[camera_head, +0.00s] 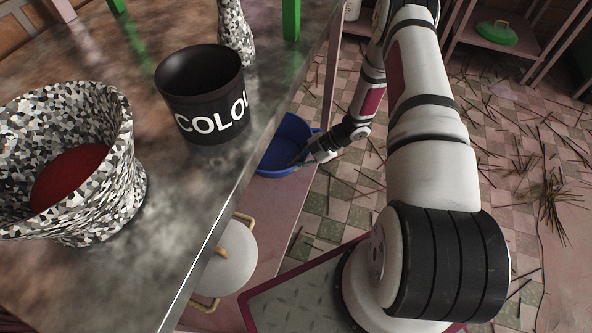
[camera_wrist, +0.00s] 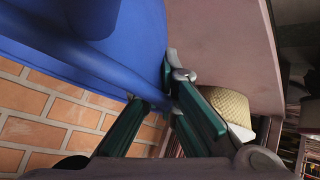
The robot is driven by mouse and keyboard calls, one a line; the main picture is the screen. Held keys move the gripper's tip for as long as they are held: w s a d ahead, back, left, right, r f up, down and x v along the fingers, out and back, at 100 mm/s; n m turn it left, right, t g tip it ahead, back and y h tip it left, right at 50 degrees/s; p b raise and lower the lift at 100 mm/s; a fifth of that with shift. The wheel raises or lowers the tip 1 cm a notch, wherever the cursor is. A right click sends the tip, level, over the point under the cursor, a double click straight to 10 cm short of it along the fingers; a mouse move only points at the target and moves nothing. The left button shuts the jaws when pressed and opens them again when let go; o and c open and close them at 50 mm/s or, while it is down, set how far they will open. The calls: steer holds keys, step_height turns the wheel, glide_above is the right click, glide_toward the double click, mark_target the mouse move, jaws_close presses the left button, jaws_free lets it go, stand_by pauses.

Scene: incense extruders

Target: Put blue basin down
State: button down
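The blue basin (camera_head: 283,150) is beside and below the near table's edge in the head view, at the level of a low pinkish shelf. The table's edge hides part of it. My gripper (camera_head: 308,157) is at the basin's right rim. In the wrist view the basin (camera_wrist: 120,35) fills the upper left, and its rim runs between the two dark green fingers of my gripper (camera_wrist: 160,88). The fingers are closed on the rim. I cannot tell whether the basin's bottom touches the shelf (camera_wrist: 225,45).
The table (camera_head: 150,255) holds a black pot (camera_head: 190,80), a mosaic pot (camera_head: 120,170) and a mosaic vase (camera_head: 235,35). A white lidded pot (camera_head: 232,260) stands on the lower shelf in front of the basin. A woven thing (camera_wrist: 228,105) is near the shelf's edge. Sticks litter the tiled floor (camera_head: 335,205).

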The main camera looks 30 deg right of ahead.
steer(key=shift+f+b, duration=0.35)
steer(key=shift+f, duration=0.7)
steer(key=shift+f, duration=0.15)
steer(key=c, duration=1.8)
jaws_free()
steer(key=p+v, duration=0.4)
steer(key=v, duration=0.8)
